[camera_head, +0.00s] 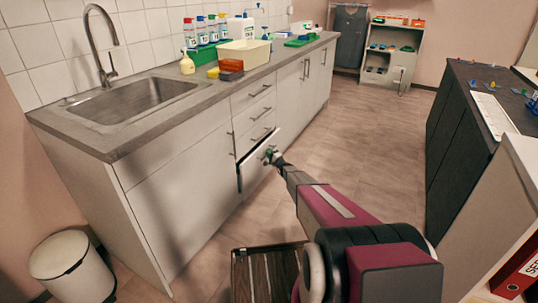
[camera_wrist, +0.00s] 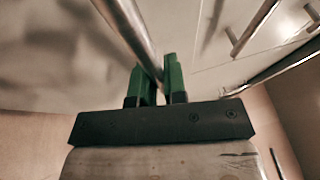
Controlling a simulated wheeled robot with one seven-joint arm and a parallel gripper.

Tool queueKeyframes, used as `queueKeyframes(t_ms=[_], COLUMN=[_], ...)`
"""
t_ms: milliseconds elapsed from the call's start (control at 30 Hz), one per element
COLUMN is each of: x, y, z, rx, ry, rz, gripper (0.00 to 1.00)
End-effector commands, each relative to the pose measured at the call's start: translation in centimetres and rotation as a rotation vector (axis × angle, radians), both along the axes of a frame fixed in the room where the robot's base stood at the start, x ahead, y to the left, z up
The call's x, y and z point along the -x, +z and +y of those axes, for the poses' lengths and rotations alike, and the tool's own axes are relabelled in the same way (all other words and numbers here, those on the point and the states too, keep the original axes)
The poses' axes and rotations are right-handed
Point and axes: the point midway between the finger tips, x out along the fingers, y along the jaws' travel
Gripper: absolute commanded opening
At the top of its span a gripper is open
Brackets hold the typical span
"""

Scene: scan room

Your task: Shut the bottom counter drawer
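The bottom counter drawer (camera_head: 256,164) stands partly pulled out from the white counter, with a dark gap along its upper and left edges. My gripper (camera_head: 270,154) is at the drawer's front, by its handle. In the wrist view, the two green fingers of my gripper (camera_wrist: 160,84) are close together with a narrow gap. A metal handle bar (camera_wrist: 132,30) runs from the top edge down to that gap. I cannot tell whether the fingers clasp it or only touch it. The drawer's inside is hidden.
More closed drawers with bar handles (camera_head: 260,90) sit above. A sink (camera_head: 130,98) and bottles (camera_head: 203,32) are on the counter (camera_head: 222,84). A white bin (camera_head: 70,262) stands at lower left. A dark cabinet (camera_head: 455,120) is on the right. The floor (camera_head: 340,130) between is clear.

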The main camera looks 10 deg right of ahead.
Motion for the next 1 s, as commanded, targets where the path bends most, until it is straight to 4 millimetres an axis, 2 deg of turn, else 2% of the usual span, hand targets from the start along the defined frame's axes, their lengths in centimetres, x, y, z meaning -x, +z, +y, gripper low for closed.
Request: queueKeyframes(t_ms=[133,400,667,700,733,1000], x=[-0.4,-2.6,-2.7,-2.7,-2.7,-2.6], y=[-0.1,-0.1,-0.1,-0.1,-0.1,-0.1], z=[0.5,3.6,3.7,3.7,3.7,3.6], rx=[0.000,0.001,0.002,0.002,0.002,0.001], ry=[0.001,0.003,0.002,0.002,0.002,0.001], rz=[0.000,-0.001,0.000,0.001,0.001,0.000], gripper=[0.00,0.00,0.00,0.25,0.35,0.37])
